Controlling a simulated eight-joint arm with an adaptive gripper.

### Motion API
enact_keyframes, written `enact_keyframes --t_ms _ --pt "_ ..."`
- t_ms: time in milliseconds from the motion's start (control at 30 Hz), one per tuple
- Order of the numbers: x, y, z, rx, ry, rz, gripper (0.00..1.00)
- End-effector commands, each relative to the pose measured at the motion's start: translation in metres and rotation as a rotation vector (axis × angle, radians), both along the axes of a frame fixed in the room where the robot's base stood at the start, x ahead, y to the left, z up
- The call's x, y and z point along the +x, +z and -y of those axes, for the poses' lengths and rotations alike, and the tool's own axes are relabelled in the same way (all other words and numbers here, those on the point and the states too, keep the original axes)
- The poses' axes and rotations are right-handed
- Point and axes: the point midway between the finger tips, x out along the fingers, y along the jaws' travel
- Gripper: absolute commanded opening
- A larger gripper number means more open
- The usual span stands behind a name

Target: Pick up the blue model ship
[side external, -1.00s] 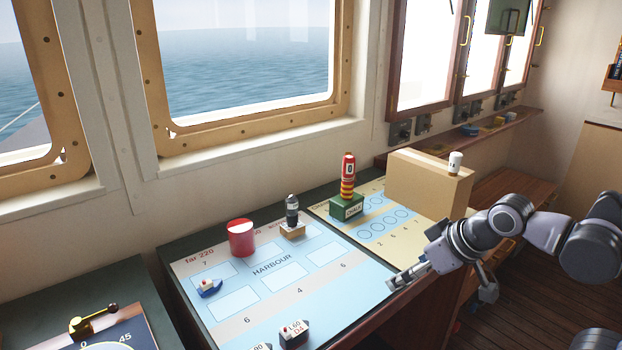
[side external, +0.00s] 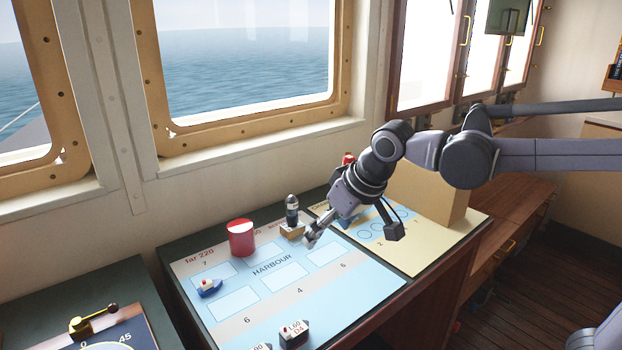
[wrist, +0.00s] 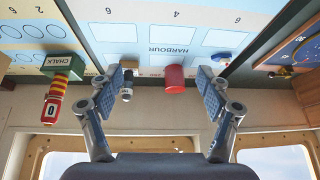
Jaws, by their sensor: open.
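The blue model ship (side external: 209,287) is small, with a blue hull and a white and red top. It sits on the left part of the light-blue harbour chart (side external: 250,300) in the side view. In the wrist view the ship (wrist: 221,57) shows at the upper right, just beyond the right finger. My gripper (side external: 312,238) is open and empty. It is above the chart's far right part, near the dark bottle-shaped piece, well to the right of the ship. In the wrist view the gripper's fingers (wrist: 160,82) are spread wide.
A red and white cylinder (side external: 241,238) stands between the ship and my gripper. A dark bottle-shaped piece (side external: 292,212) stands on a wooden block. Dark model ships (side external: 293,334) sit at the front edge.

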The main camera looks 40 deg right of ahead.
Motion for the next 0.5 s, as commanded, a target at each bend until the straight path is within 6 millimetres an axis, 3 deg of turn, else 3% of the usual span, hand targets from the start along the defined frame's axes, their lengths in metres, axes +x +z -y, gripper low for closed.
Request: enact_keyframes --t_ms 200,500 --pt "0.053 0.0 -0.063 -0.006 0.026 -0.044 0.78" --pt "0.101 -0.023 -0.152 -0.024 0.044 -0.092 0.78"
